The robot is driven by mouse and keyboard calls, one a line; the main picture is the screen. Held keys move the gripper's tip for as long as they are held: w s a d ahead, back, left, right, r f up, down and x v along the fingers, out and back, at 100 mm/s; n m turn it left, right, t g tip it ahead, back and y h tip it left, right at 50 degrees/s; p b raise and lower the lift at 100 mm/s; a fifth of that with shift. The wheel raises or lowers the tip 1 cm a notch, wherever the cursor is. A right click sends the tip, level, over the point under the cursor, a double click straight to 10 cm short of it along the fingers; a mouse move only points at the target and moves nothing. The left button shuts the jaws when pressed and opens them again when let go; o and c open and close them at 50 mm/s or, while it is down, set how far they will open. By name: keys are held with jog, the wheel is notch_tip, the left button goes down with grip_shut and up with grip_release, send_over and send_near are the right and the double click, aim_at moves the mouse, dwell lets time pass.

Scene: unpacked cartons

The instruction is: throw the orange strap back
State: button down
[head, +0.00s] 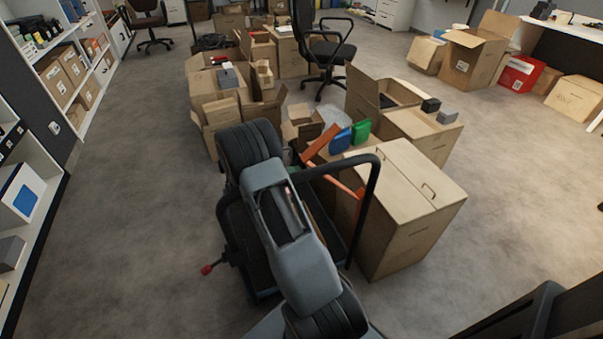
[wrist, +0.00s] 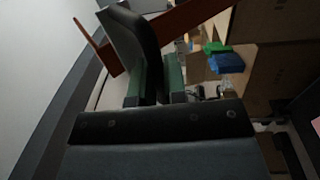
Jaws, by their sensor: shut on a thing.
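The orange strap (head: 320,145) shows in the head view as a slanting flat band just beyond my arm, beside the open cartons. A thinner orange length (head: 345,187) shows lower, near a black bar; I cannot tell whether it is the same piece. In the head view my own wrist hides most of the jaws and the grip.
A closed carton (head: 410,190) stands right of my arm. Blue (head: 340,138) and green (head: 361,129) items lie beyond it, near an open carton (head: 405,120). More cartons (head: 220,95) stand behind, with an office chair (head: 325,50). Shelves line the left.

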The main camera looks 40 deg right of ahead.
jog(key=shift+a+f, duration=0.1)
jog(key=shift+f, duration=0.3)
jog(key=c, duration=1.4)
grip_release()
jog(key=shift+a, duration=0.1)
jog(key=shift+o, duration=1)
jog(key=shift+r, duration=0.1)
jog(key=shift+w, duration=0.1)
jog(key=p+v, duration=0.1)
jog(key=v, duration=1.2)
jog(key=shift+a, duration=0.35)
jog(key=shift+w, duration=0.1)
